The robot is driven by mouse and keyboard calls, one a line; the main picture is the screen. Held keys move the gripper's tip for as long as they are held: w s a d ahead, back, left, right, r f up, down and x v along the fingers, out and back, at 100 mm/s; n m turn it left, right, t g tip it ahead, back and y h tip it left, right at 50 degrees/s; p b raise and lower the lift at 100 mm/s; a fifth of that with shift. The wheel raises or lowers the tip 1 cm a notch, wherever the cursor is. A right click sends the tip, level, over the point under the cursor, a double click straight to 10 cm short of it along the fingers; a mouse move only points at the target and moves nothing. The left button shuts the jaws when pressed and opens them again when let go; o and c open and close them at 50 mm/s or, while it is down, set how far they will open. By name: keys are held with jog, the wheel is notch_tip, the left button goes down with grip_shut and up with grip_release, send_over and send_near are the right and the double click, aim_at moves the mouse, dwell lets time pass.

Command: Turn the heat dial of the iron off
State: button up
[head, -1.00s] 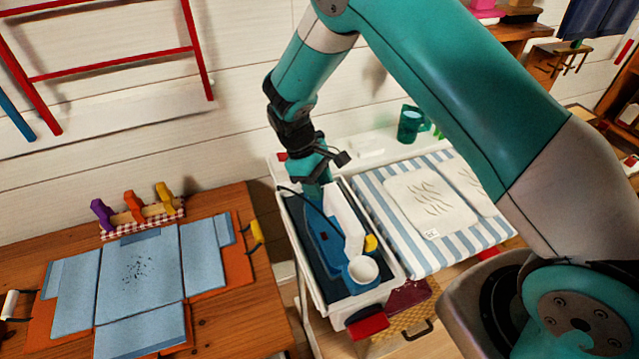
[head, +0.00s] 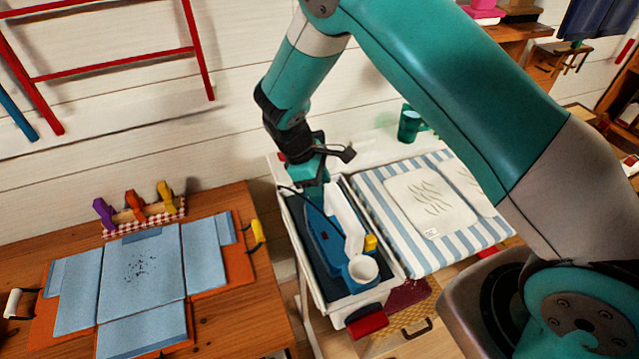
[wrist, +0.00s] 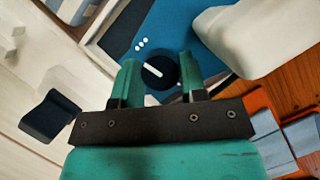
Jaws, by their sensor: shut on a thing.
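The blue iron (head: 322,238) lies in a white-walled tray on a narrow stand, seen in the head view. Its blue body (wrist: 205,22) also fills the top of the wrist view. The round black heat dial (wrist: 160,74) has a slanted white pointer line. Several white dots mark the blue surface to its upper left. My gripper (wrist: 157,70) has one green finger on each side of the dial and is shut on it. In the head view my gripper (head: 313,190) reaches down at the tray's back end, its fingertips hidden.
A white cup-like part (head: 362,270) is at the tray's front. A striped cloth (head: 420,258) lies to the right. A wooden table (head: 238,300) with folded blue cloth (head: 140,270) stands left. A green mug (head: 409,124) is behind. The white wall is close behind my arm.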

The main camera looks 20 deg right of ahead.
jog(key=o, duration=0.6)
jog(key=shift+o, duration=0.2)
jog(key=b+v, duration=0.1)
jog(key=v, duration=1.6)
jog(key=shift+a+r+b, duration=0.2)
jog(key=shift+b, duration=0.15)
